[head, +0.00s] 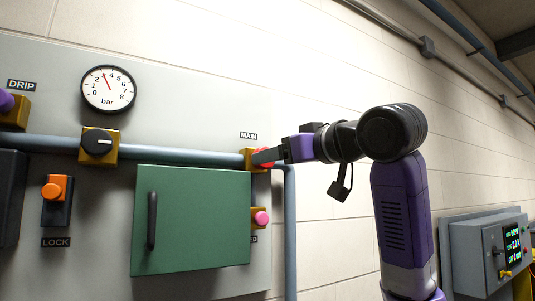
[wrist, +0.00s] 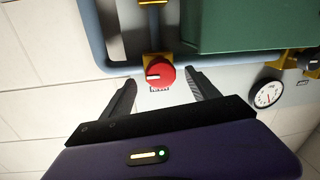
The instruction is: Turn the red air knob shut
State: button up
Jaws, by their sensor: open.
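The red knob (wrist: 160,73) sits on a yellow block on the blue-grey pipe, under the MAIN label (head: 248,135). A white mark shows on its face, lying roughly across the wrist picture. In the head view the red knob (head: 267,164) is mostly hidden behind my finger. My gripper (wrist: 161,86) is open and empty, with one finger on each side of the knob in the wrist view. The knob appears centred between the fingertips or just beyond them; I cannot tell whether they touch it.
A green cabinet door (head: 195,222) with a dark handle is just left and below. A pink knob (head: 261,218) is below the red one. A black knob (head: 97,144), a bar gauge (head: 108,89) and an orange lock (head: 55,190) are further left. A vertical pipe (head: 290,235) runs down at right.

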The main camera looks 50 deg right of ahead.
jog(key=shift+w+d+p, duration=0.15)
jog(key=shift+w+p, duration=0.1)
jog(key=shift+w, duration=0.7)
jog(key=shift+w+d+p, duration=0.15)
jog(key=shift+w+p, duration=0.1)
jog(key=shift+w, duration=0.65)
jog(key=c, duration=1.4)
jog(key=shift+o, duration=0.2)
jog(key=shift+r+n+g+h, duration=0.1)
jog(key=shift+n+g+h, duration=0.3)
jog(key=shift+n, duration=3.75)
jog(key=shift+r+n+g+h, duration=0.1)
jog(key=shift+n+g+h, duration=0.25)
jog(key=shift+n, duration=3.8)
jog(key=shift+a, duration=0.1)
